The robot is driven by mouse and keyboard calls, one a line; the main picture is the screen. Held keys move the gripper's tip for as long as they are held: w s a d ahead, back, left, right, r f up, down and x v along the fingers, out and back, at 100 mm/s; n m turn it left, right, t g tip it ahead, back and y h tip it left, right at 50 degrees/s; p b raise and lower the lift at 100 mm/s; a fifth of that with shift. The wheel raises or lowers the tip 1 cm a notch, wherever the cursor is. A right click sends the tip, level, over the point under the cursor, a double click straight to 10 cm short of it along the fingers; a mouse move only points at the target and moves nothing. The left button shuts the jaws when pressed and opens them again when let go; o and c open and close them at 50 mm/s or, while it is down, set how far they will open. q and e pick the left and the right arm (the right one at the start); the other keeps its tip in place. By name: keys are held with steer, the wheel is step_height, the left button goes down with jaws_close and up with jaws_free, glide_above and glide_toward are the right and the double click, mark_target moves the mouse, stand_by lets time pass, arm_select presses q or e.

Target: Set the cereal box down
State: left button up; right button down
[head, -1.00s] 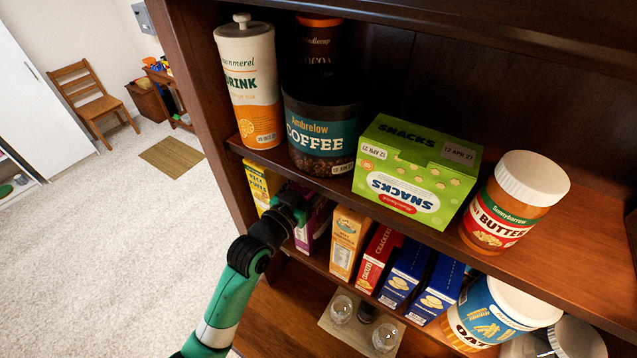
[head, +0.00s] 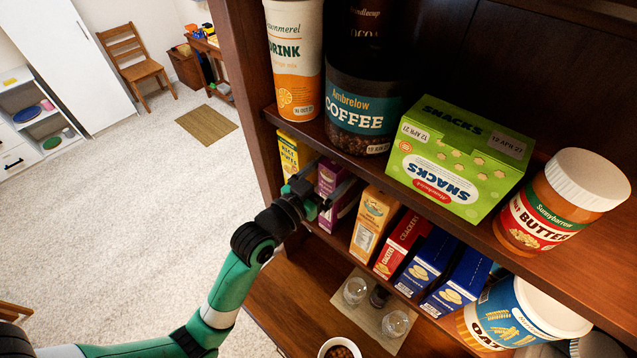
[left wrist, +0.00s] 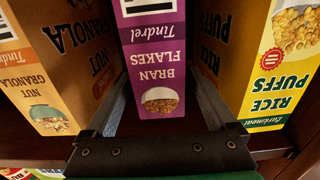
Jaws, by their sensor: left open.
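The cereal box is a purple Bran Flakes box (head: 342,208) standing on the middle shelf, between a yellow Rice Puffs box (head: 292,152) and an orange Nut Granola box (head: 372,222). My left gripper (head: 326,183) is in front of the purple box, open, with a finger toward each side of it. In the left wrist view the purple box (left wrist: 156,58) appears upside down between the spread fingers (left wrist: 160,105). Whether the fingers touch it, I cannot tell. My right gripper is not in view.
Nut Granola (left wrist: 50,70) and Rice Puffs (left wrist: 285,70) flank the fingers closely. Red and blue boxes (head: 425,262) stand to the right on the same shelf. The upper shelf, with coffee (head: 362,112) and green snacks (head: 455,165), overhangs the gripper. Carpet (head: 140,200) lies clear at left.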

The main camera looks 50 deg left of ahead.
arm_select(q)
steer(key=s, duration=0.3)
steer(key=s+d, duration=0.1)
steer(key=s, duration=0.2)
steer(key=shift+s+d+b, duration=0.2)
steer(key=shift+s+b, duration=0.15)
steer(key=shift+s, duration=0.05)
